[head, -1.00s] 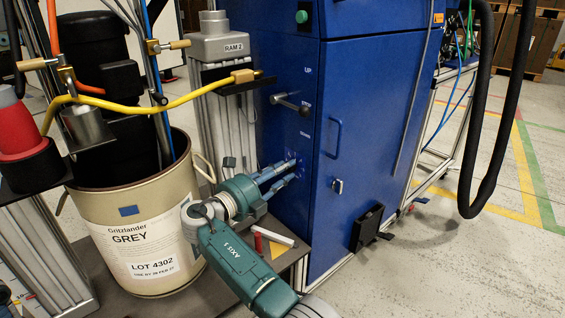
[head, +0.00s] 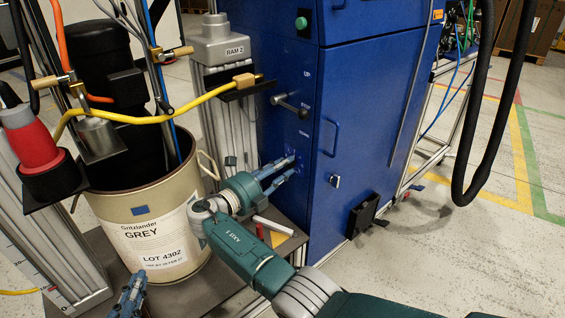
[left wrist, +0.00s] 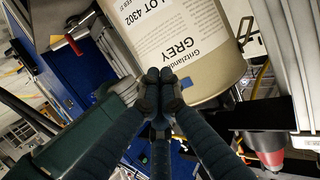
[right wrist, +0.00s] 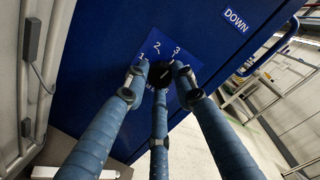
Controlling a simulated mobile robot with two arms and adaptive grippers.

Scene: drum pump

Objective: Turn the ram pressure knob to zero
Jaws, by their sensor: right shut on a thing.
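The ram pressure knob (right wrist: 162,75) is a small black round knob on a blue label plate with the numbers 1, 2 and 3 above it. It sits low on the blue cabinet (head: 292,60). My right gripper (right wrist: 160,80) is shut on the knob, with its fingers around it; in the head view it (head: 287,167) reaches the cabinet front and hides the knob. The zero mark and the pointer's exact setting are not readable. My left gripper (left wrist: 160,77) is shut and empty, its fingertips together before the drum; it also shows low in the head view (head: 135,285).
A cream drum (head: 165,215) labelled GREY stands on the platform left of my right arm. A lever (head: 288,104) with UP, STOP and DOWN labels and a door handle (head: 331,138) stick out near my right gripper. A yellow hose (head: 150,118) crosses above the drum.

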